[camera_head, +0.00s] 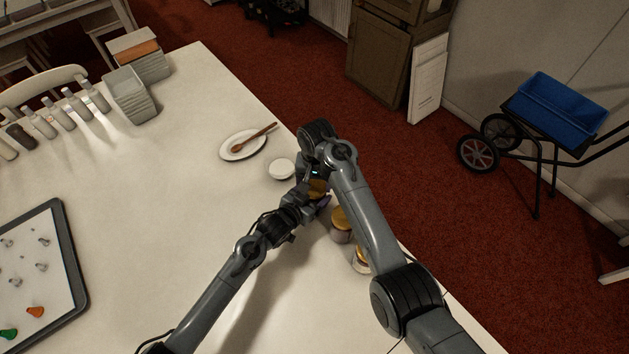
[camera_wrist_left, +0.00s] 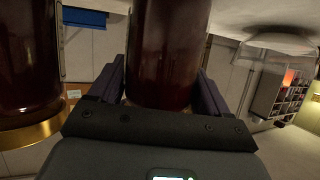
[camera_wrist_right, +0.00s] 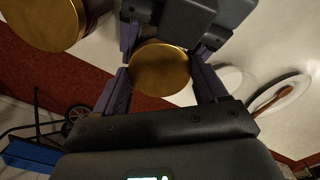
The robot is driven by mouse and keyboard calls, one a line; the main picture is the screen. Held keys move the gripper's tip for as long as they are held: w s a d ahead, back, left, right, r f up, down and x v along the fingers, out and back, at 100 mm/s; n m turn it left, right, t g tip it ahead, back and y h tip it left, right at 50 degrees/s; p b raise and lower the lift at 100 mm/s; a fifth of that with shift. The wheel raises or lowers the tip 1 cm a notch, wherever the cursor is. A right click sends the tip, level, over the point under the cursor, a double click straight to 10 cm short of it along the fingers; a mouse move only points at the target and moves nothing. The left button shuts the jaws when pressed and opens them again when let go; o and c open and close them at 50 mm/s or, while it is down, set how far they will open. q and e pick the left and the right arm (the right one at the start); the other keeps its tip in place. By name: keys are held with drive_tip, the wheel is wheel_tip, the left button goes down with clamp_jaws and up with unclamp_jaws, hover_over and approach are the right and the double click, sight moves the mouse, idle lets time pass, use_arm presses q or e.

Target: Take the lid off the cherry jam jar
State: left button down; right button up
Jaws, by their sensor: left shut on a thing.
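The cherry jam jar, dark red with a gold lid, is in my left gripper. The left wrist view shows its glass body (camera_wrist_left: 168,50) between the two fingers (camera_wrist_left: 163,92). The gold lid (camera_wrist_right: 160,69) shows from above in the right wrist view. My right gripper (camera_wrist_right: 163,75) is open above the jar, its fingers on either side of the lid; I cannot tell whether they touch it. In the head view, my left gripper (camera_head: 303,198) reaches the jar from the left and my right arm covers much of it.
Two more gold-lidded jars (camera_head: 341,222) (camera_head: 361,258) stand nearby, close to the table's right edge. A small white dish (camera_head: 281,169) and a plate (camera_head: 232,151) with a wooden spoon (camera_head: 251,139) lie beyond. The middle of the white table (camera_head: 170,190) is clear.

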use_arm(q)
drive_tip(key=shift+s+a+f, duration=0.1)
drive_tip(key=shift+f, duration=0.2)
use_arm(e)
drive_tip(key=shift+c, duration=1.1)
drive_tip(key=n, duration=0.3)
drive_tip(key=o, duration=1.2)
drive_tip(key=shift+c, duration=0.2)
drive_tip(key=shift+a+r, duration=0.1)
